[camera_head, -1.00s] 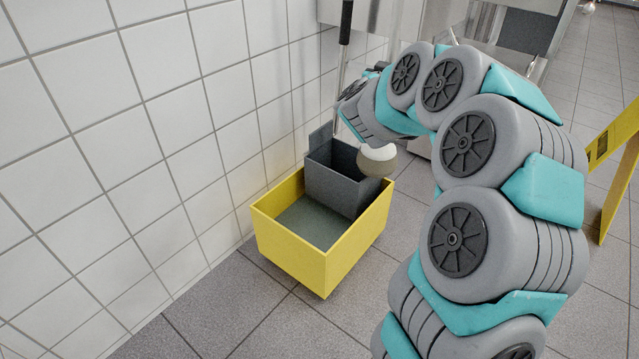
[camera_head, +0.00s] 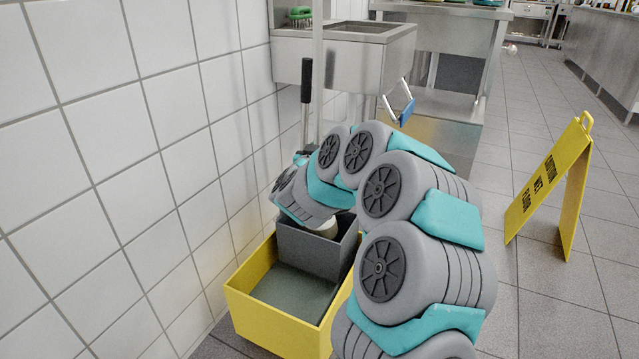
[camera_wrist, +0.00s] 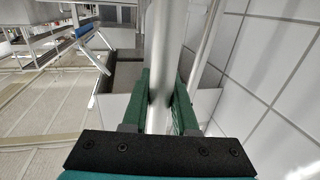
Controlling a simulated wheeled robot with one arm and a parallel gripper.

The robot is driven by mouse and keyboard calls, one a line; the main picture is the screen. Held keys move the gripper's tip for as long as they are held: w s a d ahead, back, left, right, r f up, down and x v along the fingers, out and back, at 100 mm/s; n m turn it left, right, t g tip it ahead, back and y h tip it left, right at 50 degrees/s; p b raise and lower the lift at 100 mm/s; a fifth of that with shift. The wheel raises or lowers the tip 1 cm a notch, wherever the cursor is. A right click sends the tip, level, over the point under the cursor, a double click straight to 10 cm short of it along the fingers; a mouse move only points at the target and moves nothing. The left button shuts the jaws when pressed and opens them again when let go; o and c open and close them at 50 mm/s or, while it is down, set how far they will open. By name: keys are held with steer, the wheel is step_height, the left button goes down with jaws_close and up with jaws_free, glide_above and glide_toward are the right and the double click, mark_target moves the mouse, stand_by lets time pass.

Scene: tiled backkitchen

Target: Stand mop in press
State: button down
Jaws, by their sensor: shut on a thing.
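The mop's pale pole (camera_head: 317,70) stands roughly upright in the head view. Its whitish head (camera_head: 328,229) shows over the back part of the press, partly hidden by my arm; I cannot tell whether it touches the press. The press (camera_head: 312,252) is a dark grey box on the yellow bucket (camera_head: 275,325), with a black-gripped lever (camera_head: 306,92) beside the pole. In the wrist view, the green fingers of my gripper (camera_wrist: 159,98) are shut around the pole (camera_wrist: 158,45). In the head view, my gripper is mostly hidden behind my arm.
A white tiled wall (camera_head: 120,190) stands close on the left. A steel sink (camera_head: 360,45) and a steel table (camera_head: 450,15) are behind. A yellow wet-floor sign (camera_head: 553,185) stands on the right. Tiled floor is clear between the table and the sign.

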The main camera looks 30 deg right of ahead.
step_height(320, 180, down, 9)
steer(key=b, duration=0.1)
stand_by(0.5)
steer(key=shift+f, duration=0.15)
steer(key=c, duration=0.7)
jaws_free()
steer(key=shift+f, duration=0.1)
steer(key=shift+s+a, duration=0.15)
steer(key=b+v, duration=0.4)
steer(key=v, duration=0.7)
steer(key=shift+s+a, duration=0.15)
steer(key=shift+s, duration=0.1)
